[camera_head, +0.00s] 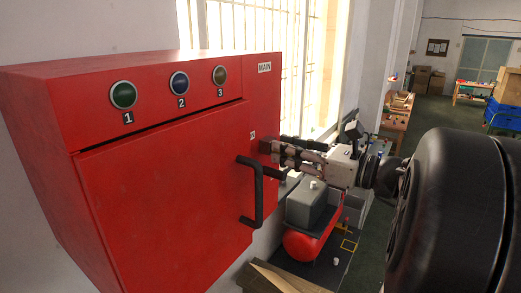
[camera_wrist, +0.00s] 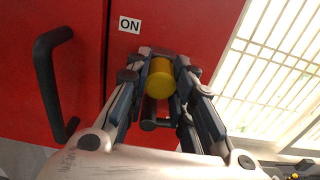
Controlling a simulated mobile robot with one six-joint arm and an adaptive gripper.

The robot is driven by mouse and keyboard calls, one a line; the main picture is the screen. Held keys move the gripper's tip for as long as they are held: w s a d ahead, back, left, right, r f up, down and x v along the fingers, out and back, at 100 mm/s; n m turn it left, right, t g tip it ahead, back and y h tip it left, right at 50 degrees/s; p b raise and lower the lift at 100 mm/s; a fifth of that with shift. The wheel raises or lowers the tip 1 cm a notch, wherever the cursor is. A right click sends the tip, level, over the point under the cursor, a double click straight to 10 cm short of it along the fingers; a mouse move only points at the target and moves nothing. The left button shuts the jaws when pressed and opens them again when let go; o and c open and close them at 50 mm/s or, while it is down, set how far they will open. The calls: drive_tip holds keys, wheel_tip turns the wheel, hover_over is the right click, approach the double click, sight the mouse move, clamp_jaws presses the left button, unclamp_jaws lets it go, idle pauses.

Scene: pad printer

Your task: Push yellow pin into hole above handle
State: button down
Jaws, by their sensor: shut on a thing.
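The yellow pin (camera_wrist: 161,80) shows its round end in the wrist view, between the two fingers. My gripper (camera_wrist: 160,62) is shut on it, with the fingertips close to the red cabinet (camera_wrist: 200,20), just below the ON label. In the head view my gripper (camera_head: 268,149) reaches the cabinet's right part from the right, and the pin is hidden. A short black handle (camera_wrist: 155,122) shows below the pin in the wrist view. The hole is hidden behind the pin and fingers; I cannot tell how far the pin is in.
A large black door handle (camera_head: 252,190) stands out left of my gripper; it also shows in the wrist view (camera_wrist: 48,85). Three numbered buttons (camera_head: 179,83) are at the cabinet's top. A barred window (camera_head: 270,30) is behind. A red compressor (camera_head: 308,240) stands low behind.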

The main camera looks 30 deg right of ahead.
drive_tip(key=c, duration=1.8)
unclamp_jaws()
drive_tip(key=shift+c, duration=0.2)
drive_tip(key=o, duration=0.4)
drive_tip(key=shift+w+a, duration=0.15)
drive_tip(key=shift+w, duration=0.25)
drive_tip(key=shift+o, duration=0.6)
drive_tip(key=shift+s, duration=0.25)
drive_tip(key=p+v, duration=0.1)
drive_tip(key=v, duration=0.5)
